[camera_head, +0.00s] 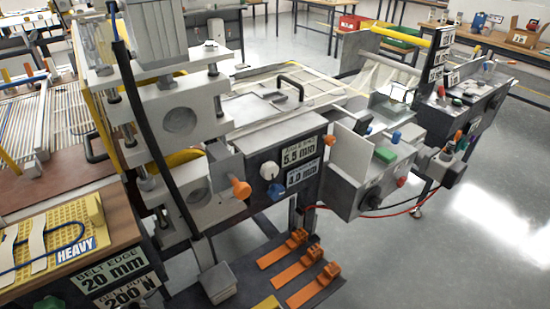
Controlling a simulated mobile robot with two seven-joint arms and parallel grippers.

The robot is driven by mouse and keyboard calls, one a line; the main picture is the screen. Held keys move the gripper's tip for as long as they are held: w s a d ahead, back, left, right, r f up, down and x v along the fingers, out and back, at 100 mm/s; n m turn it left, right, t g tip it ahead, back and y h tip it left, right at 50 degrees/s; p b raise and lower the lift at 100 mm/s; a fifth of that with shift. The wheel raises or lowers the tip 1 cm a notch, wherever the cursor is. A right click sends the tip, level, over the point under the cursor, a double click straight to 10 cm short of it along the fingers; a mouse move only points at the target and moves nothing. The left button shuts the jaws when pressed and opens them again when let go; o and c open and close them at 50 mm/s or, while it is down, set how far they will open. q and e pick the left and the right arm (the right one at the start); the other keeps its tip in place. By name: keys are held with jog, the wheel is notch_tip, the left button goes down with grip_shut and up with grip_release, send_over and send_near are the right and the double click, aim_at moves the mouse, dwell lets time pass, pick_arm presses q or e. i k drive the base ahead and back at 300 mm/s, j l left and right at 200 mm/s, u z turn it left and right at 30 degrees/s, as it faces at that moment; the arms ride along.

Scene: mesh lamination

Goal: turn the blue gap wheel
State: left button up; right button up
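The blue gap wheel (276,191) is a small blue knob on the dark front panel (305,199) of the machine in the middle. It sits just below a round white knob (269,170). Beside it to the right are two display plates; the upper plate (299,153) reads 5.5 mm, and the lower plate (303,174) is too small to read surely. Nothing touches the blue wheel. Neither of my grippers shows in this view.
An orange knob (240,188) sticks out left of the wheel. A grey control box (375,172) with a green button stands to the right, trailing red and black cables. A long black bar (160,150) slants down at left.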

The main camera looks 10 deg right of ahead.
aim_at(276, 191)
jog(key=k, duration=0.35)
jog(key=k+u, duration=0.15)
jog(key=u, duration=0.3)
jog(key=k+j+u, duration=0.1)
jog(key=u, duration=0.35)
jog(key=l+u, duration=0.25)
jog(key=u, duration=0.15)
jog(key=l+u, duration=0.25)
jog(key=u, duration=0.2)
jog(key=l, duration=0.6)
jog(key=i, duration=0.05)
